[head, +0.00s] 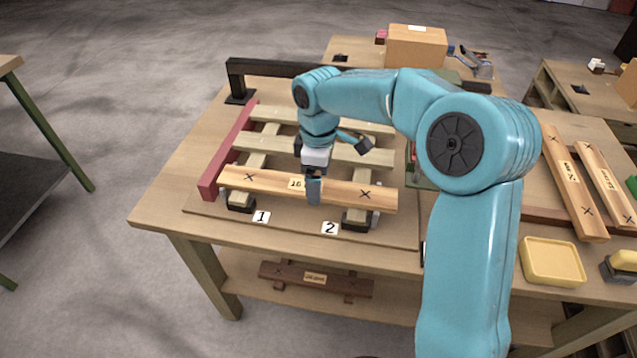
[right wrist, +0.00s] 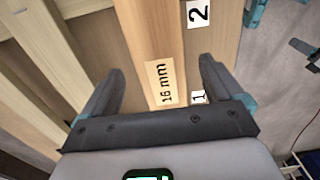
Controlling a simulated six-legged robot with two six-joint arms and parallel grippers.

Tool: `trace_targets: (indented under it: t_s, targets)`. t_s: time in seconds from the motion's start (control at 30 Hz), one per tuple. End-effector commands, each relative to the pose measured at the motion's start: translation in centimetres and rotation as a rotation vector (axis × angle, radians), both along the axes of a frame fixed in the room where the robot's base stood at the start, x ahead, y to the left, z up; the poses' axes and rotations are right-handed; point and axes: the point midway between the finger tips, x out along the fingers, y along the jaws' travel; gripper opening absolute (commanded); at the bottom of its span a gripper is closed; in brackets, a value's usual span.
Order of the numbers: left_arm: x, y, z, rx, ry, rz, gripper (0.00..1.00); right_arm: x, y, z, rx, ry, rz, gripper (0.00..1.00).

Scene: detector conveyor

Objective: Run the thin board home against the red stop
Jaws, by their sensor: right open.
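The thin board, labelled 16 mm (head: 345,191), lies across the front of the wooden rails, with an X mark near each end. Its left end is close to the red stop (head: 212,172); I cannot tell whether they touch. My right gripper (head: 313,192) is over the middle of the board, with one finger in front of its near edge. In the right wrist view the open fingers (right wrist: 160,78) stand on either side of the board (right wrist: 155,35), with gaps beside it. My left gripper is not in view.
Number cards 1 (head: 261,217) and 2 (head: 330,228) lie in front. Pale slats (head: 345,149) lie behind the board. A dark bar (head: 275,68) spans the back. More labelled boards (head: 575,185) and a yellow tray (head: 552,262) are to the right. A dark board (head: 340,284) lies on the lower shelf.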

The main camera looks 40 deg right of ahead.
Motion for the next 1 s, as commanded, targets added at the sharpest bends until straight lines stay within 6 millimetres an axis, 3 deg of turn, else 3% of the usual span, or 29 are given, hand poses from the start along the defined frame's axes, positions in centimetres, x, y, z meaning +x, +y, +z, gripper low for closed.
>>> trace_targets:
  t_s: [0.2,0.5,0.7,1.0]
  targets:
    - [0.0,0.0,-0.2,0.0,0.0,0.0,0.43,0.0,0.0,-1.7,0.001,0.001,0.0,0.94]
    - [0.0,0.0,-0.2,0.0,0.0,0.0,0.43,0.0,0.0,-1.8,0.001,0.001,0.0,0.94]
    - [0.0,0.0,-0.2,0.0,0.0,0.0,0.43,0.0,0.0,-1.7,0.0,0.0,0.0,0.28]
    - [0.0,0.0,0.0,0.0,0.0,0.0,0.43,0.2,0.4,-1.6,0.001,0.0,0.001,0.27]
